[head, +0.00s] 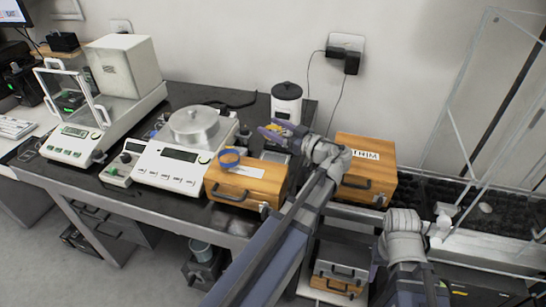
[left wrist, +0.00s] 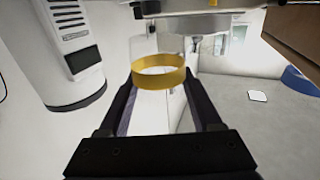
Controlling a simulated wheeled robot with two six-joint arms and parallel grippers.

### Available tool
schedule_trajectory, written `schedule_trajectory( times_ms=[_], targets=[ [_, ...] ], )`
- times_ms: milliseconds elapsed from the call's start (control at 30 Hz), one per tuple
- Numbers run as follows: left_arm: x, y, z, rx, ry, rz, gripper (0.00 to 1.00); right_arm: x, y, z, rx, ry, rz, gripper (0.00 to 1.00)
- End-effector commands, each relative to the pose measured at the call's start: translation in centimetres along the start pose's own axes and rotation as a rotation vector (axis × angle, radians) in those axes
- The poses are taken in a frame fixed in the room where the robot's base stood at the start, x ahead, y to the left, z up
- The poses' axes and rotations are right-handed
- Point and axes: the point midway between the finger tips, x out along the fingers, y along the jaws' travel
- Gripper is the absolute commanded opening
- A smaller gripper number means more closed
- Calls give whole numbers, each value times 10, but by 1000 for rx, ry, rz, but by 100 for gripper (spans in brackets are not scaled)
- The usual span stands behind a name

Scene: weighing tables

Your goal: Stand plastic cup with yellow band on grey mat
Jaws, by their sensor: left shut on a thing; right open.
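My left gripper (head: 275,131) is shut on the plastic cup with the yellow band (left wrist: 158,78). The band shows between the two fingers in the left wrist view; the clear wall is hard to make out, and I cannot tell the cup's exact tilt. In the head view the gripper holds it in the air, in front of the white canister and behind the wooden box. My right gripper (head: 443,222) is open and empty at the right.
A wooden box (head: 258,190) carries a cup with a blue band (head: 230,158). A white canister (head: 286,106) with a dark lid stands behind. A balance (head: 180,163) is left of the box; another wooden box (head: 368,178) is to the right.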

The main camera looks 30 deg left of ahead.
Motion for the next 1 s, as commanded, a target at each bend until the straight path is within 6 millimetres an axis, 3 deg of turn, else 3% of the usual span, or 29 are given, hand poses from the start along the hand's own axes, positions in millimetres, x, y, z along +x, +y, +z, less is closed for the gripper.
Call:
schedule_trajectory(
  times_ms=[33, 233, 533, 833, 1000],
  targets=[
    [0, 0, 15, 0, 0, 0, 14, 15, -1, -1, 0, 0, 0, 50],
    [0, 0, 44, 0, 0, 0, 14, 44, -4, -3, 0, 0, 0, 50],
    [0, 0, 50, 0, 0, 0, 14, 49, -5, -3, 0, 0, 0, 50],
    [0, 0, 83, 0, 0, 0, 14, 83, -8, -5, 0, 0, 0, 50],
    [0, 0, 85, 0, 0, 0, 14, 84, -8, -5, 0, 0, 0, 50]
  ],
)
